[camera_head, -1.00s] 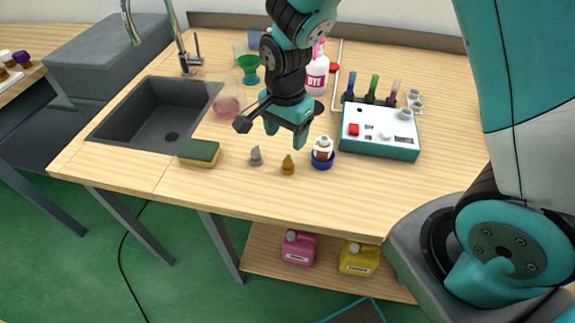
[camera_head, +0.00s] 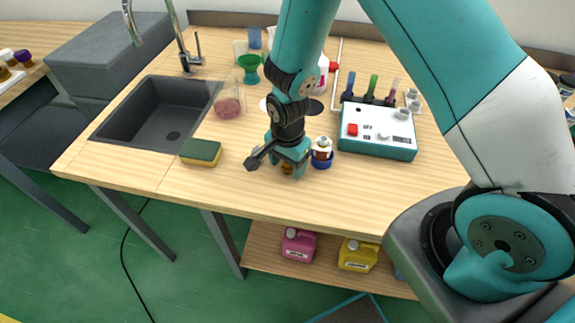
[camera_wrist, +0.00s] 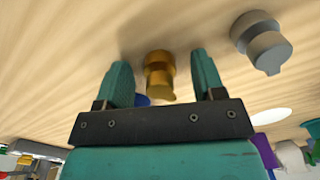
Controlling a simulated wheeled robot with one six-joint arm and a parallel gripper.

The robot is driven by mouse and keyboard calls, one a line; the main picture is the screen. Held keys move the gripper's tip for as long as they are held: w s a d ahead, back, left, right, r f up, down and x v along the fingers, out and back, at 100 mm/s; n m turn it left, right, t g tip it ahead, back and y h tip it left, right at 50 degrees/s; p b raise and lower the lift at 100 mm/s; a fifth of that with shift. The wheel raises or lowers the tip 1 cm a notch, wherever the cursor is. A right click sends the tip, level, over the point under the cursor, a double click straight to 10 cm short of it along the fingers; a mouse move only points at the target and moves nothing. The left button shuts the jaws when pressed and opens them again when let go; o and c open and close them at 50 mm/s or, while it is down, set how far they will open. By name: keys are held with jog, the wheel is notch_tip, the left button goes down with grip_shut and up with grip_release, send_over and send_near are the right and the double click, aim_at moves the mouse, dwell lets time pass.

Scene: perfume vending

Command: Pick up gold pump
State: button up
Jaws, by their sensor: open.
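The gold pump (camera_wrist: 158,76) stands on the wooden table (camera_head: 240,190). In the wrist view it is between the two teal fingers of my gripper (camera_wrist: 160,80), with a gap to each finger. In the head view the gold pump (camera_head: 287,169) shows only in part, because my gripper (camera_head: 288,170) is over it. My gripper is open and points down at the table. A grey pump (camera_wrist: 262,42) stands outside the fingers, at the right in the wrist view; in the head view my gripper hides it.
A white bottle with a blue base (camera_head: 322,153) stands close to the right of my gripper. A white and teal device (camera_head: 378,131) is farther right. A sponge (camera_head: 200,152) lies left, beside the sink (camera_head: 150,108). The front of the table is clear.

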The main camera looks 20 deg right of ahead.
jog(key=shift+c, duration=0.4)
jog(key=c, duration=0.9)
